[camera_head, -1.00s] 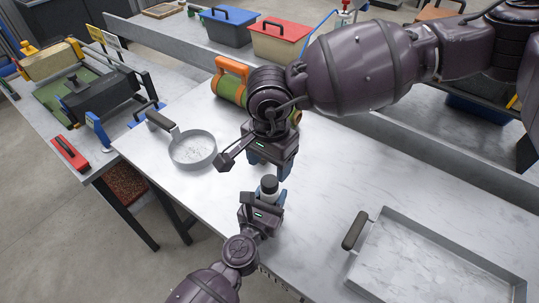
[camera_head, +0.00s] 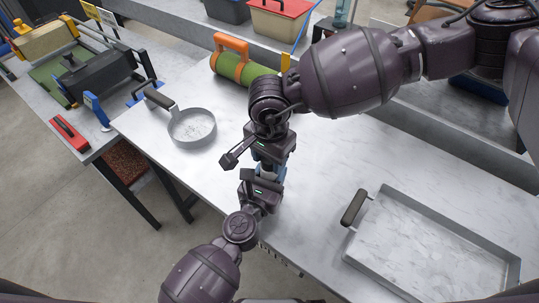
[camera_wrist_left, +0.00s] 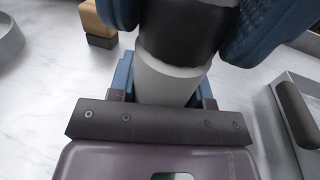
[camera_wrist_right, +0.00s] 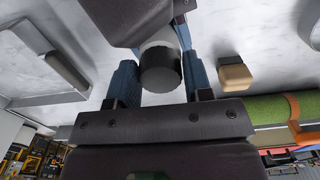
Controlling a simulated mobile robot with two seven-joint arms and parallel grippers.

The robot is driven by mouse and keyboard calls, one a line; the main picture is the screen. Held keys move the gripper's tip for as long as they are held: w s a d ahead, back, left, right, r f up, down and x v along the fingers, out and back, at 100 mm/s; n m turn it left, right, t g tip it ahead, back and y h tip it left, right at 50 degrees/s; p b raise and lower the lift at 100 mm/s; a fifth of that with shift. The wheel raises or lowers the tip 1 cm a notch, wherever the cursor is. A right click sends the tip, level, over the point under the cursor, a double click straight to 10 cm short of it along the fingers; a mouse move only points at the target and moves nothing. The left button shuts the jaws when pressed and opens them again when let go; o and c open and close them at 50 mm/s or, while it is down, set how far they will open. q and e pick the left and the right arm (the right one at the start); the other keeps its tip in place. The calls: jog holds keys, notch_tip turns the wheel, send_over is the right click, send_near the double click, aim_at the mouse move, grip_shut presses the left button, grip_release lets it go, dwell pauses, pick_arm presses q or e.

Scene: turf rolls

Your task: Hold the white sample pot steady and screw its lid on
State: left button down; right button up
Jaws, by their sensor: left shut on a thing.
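The white sample pot (camera_wrist_left: 165,82) stands upright between the blue fingers of my left gripper (camera_wrist_left: 165,88), which is shut on it near the front edge of the bench. A black lid (camera_wrist_left: 185,32) sits on top of the pot in the left wrist view. The lid also shows in the right wrist view (camera_wrist_right: 160,70). My right gripper (camera_wrist_right: 160,78) is directly above, with one blue finger on each side of the lid. Whether these fingers press on the lid cannot be told. In the head view my right gripper (camera_head: 270,160) mostly hides pot and lid.
A round grey pan (camera_head: 192,127) lies to the left. A metal tray (camera_head: 375,215) with a dark handle lies to the right. A green roll with an orange handle (camera_head: 232,68) lies behind. A tan block (camera_wrist_right: 235,75) is nearby.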

jog(key=c, duration=0.6)
jog(key=o, duration=1.1)
jog(key=shift+o, duration=0.2)
jog(key=shift+r, duration=0.1)
notch_tip(320, 180, up, 12)
pick_arm(q)
jog(key=shift+c, duration=2.4)
grip_release()
